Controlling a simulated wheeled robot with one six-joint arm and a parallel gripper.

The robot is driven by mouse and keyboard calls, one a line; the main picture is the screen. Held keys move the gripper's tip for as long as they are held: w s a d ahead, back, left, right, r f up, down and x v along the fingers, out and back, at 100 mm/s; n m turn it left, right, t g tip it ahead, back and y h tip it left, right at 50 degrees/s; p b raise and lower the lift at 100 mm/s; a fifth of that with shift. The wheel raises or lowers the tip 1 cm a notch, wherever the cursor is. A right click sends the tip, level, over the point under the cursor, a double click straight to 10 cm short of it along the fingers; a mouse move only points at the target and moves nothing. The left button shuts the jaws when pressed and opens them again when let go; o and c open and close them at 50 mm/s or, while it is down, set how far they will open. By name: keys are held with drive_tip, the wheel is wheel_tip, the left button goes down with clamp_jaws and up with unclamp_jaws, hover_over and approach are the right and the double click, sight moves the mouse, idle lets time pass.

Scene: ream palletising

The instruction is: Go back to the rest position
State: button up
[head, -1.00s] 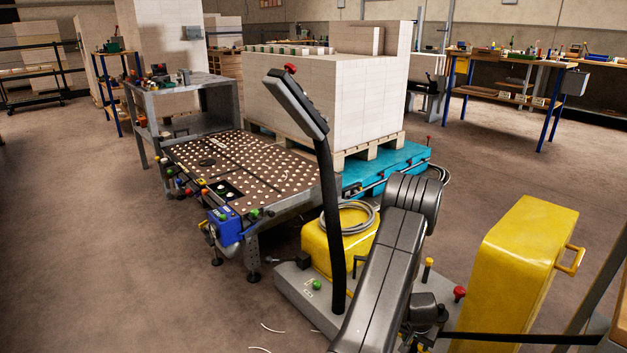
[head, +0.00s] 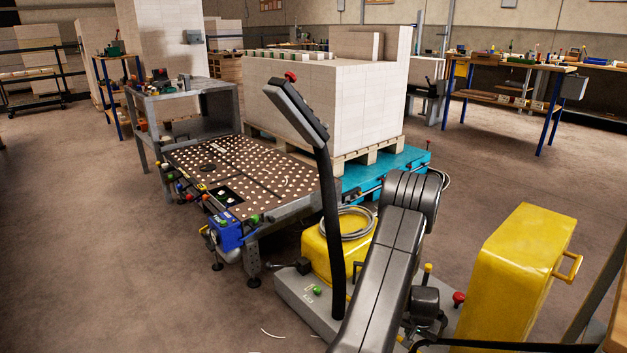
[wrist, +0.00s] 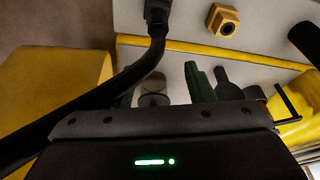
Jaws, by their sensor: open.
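My arm shows at the bottom centre of the head view, folded low over the grey machine base; its gripper end is not visible there. In the wrist view my gripper (wrist: 168,88) shows its green-tinted fingers above a dark housing with a lit green bar. The fingers stand apart with no ream between them. They face a pale surface with yellow parts. The pallet stack of reams (head: 345,100) stands well away from my arm, on a wooden pallet (head: 375,153).
A teal pallet platform (head: 400,170) carries the pallet. A perforated table (head: 250,170) stands left of it, with a grey side bench (head: 190,95) behind. A yellow cabinet (head: 520,275) stands at right. Open floor (head: 80,230) lies at left; a workbench (head: 510,70) is at the back right.

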drive_tip(key=shift+w+a+r+p, duration=0.15)
drive_tip(key=shift+a+r+p, duration=0.2)
drive_tip(key=shift+r, duration=0.2)
drive_tip(key=shift+w+a+r+p, duration=0.2)
drive_tip(key=shift+r+p, duration=0.1)
drive_tip(key=shift+r, duration=0.2)
